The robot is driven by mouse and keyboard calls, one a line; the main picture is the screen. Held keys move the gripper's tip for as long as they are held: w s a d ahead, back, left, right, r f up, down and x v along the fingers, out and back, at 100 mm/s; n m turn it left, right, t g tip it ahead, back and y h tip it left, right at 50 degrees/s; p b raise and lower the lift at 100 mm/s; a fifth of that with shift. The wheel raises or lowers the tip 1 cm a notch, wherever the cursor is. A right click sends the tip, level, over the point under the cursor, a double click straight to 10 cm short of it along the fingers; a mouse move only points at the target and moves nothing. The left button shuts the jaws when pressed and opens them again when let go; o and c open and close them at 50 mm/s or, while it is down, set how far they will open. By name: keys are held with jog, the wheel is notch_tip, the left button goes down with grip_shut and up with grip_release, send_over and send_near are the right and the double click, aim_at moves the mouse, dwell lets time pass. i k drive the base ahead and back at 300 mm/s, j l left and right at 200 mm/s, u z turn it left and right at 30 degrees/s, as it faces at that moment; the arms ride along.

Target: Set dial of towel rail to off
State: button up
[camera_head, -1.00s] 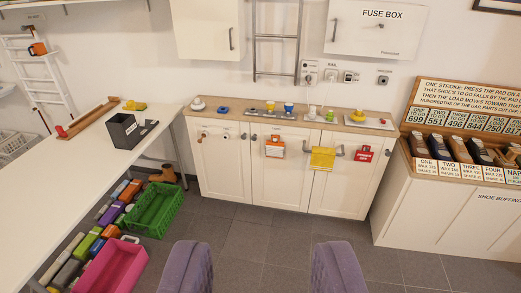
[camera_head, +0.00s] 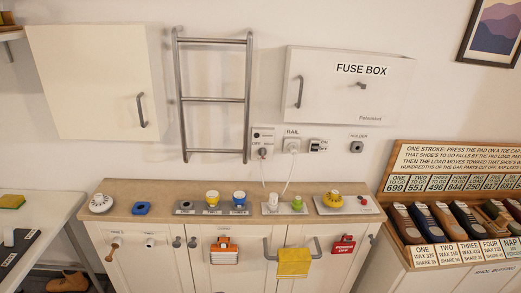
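The towel rail (camera_head: 247,100) is a grey metal ladder-shaped rack on the white wall, left of the fuse box. A small pale control panel (camera_head: 263,137) is on the wall by its lower right corner. A grey round dial (camera_head: 262,152) sits low on this panel, with small lettering around it. The lettering and the dial's pointer are too small to read for certain. My gripper is not in view.
A socket with a plug (camera_head: 292,146) under the label RAIL, a switch (camera_head: 318,146) and another wall fitting (camera_head: 356,147) are right of the dial. The wooden counter (camera_head: 160,190) below carries several small items. White cords hang to it.

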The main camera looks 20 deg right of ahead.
aim_at(262, 152)
jog(key=i+j+z, duration=0.1)
jog(key=i+z, duration=0.3)
jog(key=i+j+z, duration=0.25)
jog(key=i+z, duration=0.15)
jog(key=i+j+z, duration=1.1)
jog(key=j+z, duration=0.15)
jog(key=j, duration=0.3)
